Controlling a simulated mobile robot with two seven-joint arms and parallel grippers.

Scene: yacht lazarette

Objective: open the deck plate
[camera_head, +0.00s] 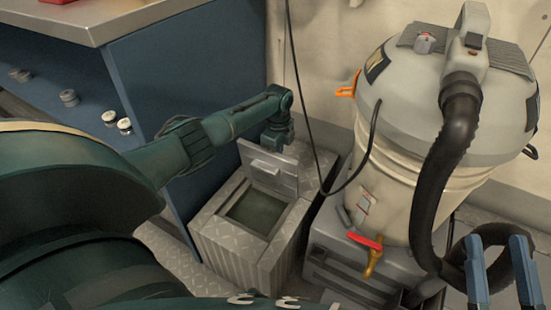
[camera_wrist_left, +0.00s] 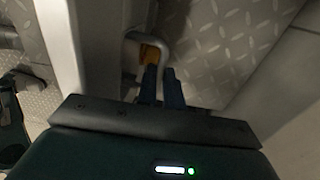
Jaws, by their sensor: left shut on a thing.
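The deck plate (camera_head: 268,175) is a grey hinged lid on a box of grey tread plate (camera_head: 236,257). It is raised and stands tilted up at the back of a square, dark green opening (camera_head: 257,212). My left arm reaches over from the left to the lid's top edge. In the left wrist view, my left gripper (camera_wrist_left: 161,88) is shut on the plate's handle (camera_wrist_left: 132,42), a grey loop with yellow inside it. In the head view its fingertips are hard to make out. My right gripper (camera_head: 501,272) is open and empty at the lower right.
A large cream and grey vacuum (camera_head: 425,130) with a black hose (camera_head: 445,150) stands right of the box on a grey case (camera_head: 350,262). A black cable hangs close to the lid. A blue cabinet (camera_head: 190,75) is behind my left arm.

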